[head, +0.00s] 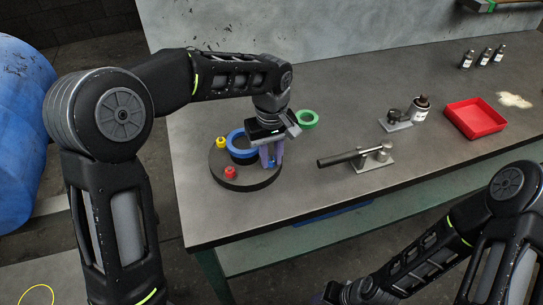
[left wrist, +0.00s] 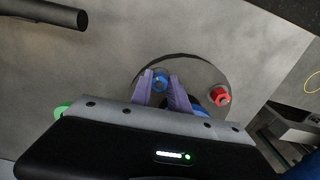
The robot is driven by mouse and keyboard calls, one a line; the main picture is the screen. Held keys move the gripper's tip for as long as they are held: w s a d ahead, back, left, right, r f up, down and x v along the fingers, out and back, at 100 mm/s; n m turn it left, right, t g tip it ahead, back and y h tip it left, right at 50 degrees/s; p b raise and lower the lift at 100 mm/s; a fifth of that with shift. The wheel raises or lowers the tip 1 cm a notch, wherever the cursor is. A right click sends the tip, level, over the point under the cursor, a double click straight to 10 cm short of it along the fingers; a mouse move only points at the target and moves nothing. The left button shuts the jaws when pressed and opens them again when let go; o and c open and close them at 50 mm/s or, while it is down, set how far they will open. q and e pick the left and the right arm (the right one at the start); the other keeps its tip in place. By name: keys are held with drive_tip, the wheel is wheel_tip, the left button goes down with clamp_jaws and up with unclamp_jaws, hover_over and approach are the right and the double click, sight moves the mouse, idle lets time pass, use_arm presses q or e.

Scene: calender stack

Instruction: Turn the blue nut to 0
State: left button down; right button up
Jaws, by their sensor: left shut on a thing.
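The round black base (head: 240,182) sits near the left front of the table. My left gripper (head: 271,155) points down over the base's right side. In the left wrist view the blue nut (left wrist: 160,80) lies between the two purple fingers of the left gripper (left wrist: 160,88), which are shut on it. The red nut (left wrist: 220,96) is to their right. I cannot read any number marks. My right gripper is not clearly in view.
A green ring (head: 308,119) lies behind the left gripper.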

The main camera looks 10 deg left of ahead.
use_arm(q)
drive_tip(key=m, duration=0.5)
drive_tip(key=shift+a+m, duration=0.1)
drive_tip(key=shift+m, duration=0.2)
drive_tip(key=m, duration=0.6)
drive_tip(key=shift+a, duration=0.1)
drive_tip(key=m+p, duration=0.1)
drive_tip(key=m, duration=0.5)
drive_tip(key=shift+w+r+m, duration=0.1)
drive_tip(key=shift+m, duration=0.3)
drive_tip(key=m+p, duration=0.1)
drive_tip(key=m, duration=0.4)
drive_tip(key=shift+w+a+m, duration=0.1)
drive_tip(key=shift+w+m, duration=0.05)
drive_tip(key=shift+m, duration=0.25)
drive_tip(key=c, duration=1.2)
unclamp_jaws()
drive_tip(key=shift+c, duration=0.2)
